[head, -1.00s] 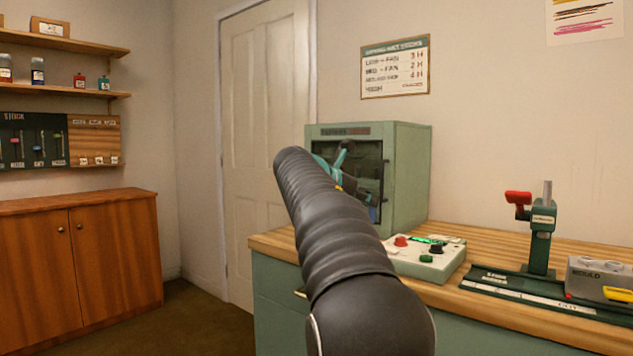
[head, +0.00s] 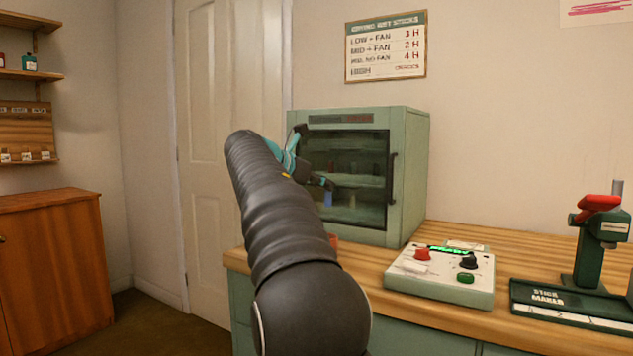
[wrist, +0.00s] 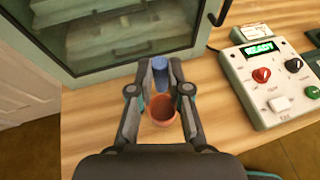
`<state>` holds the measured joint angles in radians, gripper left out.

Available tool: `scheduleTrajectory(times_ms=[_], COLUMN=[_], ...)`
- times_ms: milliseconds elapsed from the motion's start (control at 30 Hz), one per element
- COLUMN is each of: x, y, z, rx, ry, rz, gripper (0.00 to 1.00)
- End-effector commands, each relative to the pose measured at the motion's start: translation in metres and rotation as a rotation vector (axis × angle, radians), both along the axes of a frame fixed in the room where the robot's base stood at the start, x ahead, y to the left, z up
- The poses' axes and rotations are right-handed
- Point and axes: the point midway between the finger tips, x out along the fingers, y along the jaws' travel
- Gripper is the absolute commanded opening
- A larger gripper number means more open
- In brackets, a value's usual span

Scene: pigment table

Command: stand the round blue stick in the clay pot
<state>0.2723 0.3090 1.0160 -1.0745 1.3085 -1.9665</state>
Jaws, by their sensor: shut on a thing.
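My gripper (wrist: 159,72) is shut on the round blue stick (wrist: 160,75), which sits between the fingertips in the wrist view. In the head view my gripper (head: 318,182) is in front of the cabinet, partly hidden by my arm, and a bit of the blue stick (head: 328,198) shows under it. The reddish clay pot (wrist: 162,112) stands on the wooden table below, seen between my fingers. In the head view only a bit of the pot (head: 333,240) shows beside my arm, lower than the stick. The stick appears above the pot and apart from it.
A green drying cabinet (head: 415,165) with a glass door stands just behind the pot. A control box (head: 440,285) with knobs and a lit green display stands to the right. The stick maker (head: 590,255) is further right. The wooden table's (wrist: 85,140) front edge is close to the pot.

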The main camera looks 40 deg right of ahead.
Motion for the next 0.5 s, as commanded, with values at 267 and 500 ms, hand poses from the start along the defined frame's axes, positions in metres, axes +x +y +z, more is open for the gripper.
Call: scheduleTrajectory(times_ms=[267,500], x=[0.0,-0.001], y=[0.001,-0.001], z=[-0.019,-0.035], rx=[0.001,0.0], ry=[0.002,0.003], rz=[0.002,-0.001], gripper=[0.0,0.0])
